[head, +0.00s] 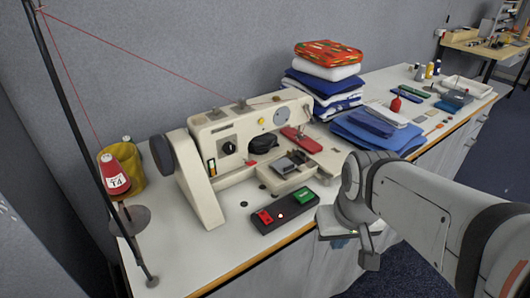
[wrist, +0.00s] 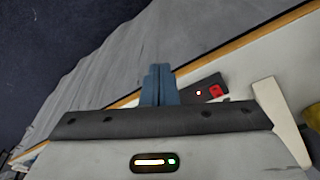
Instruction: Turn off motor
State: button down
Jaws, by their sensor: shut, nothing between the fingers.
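The motor switch box (head: 284,214) is a black box on the table in front of the cream sewing machine (head: 215,150). It has a red button (head: 264,217) at its left end, a green button (head: 303,196) at its right end and a small lit red light (head: 281,216) between them. In the wrist view the red button (wrist: 215,91) and the light show right of my fingers; the green button is not visible there. My gripper (wrist: 159,70) has blue fingers, shut and empty. In the head view it is right of the box, near the table's front edge, mostly hidden by my wrist.
A red thread cone (head: 114,172) and a thread stand with a black pole are at the left. Folded cloths (head: 325,80) are stacked behind the machine, with more blue cloth (head: 375,130) to the right. The table front left of the box is clear.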

jog(key=w+a+r+n+p, duration=0.25)
jog(key=w+a+n, duration=0.35)
jog(key=w+n, duration=0.55)
jog(key=n+g, duration=0.1)
jog(key=n, duration=1.2)
send_over(265, 214)
jog(key=s, duration=0.2)
jog(key=shift+w+d+r+y+p, duration=0.2)
jog(key=shift+d+r+y+p, duration=0.05)
jog(key=shift+d+y+p, duration=0.2)
jog(key=shift+f, duration=0.1)
jog(key=f, duration=0.4)
jog(key=w+f, duration=0.1)
jog(key=f, duration=0.4)
jog(key=a+f, duration=0.1)
jog(key=f, duration=0.3)
jog(key=shift+w+f, duration=0.15)
jog(key=shift+f, duration=0.2)
jog(key=shift+d+m, duration=0.1)
jog(key=shift+m, duration=0.15)
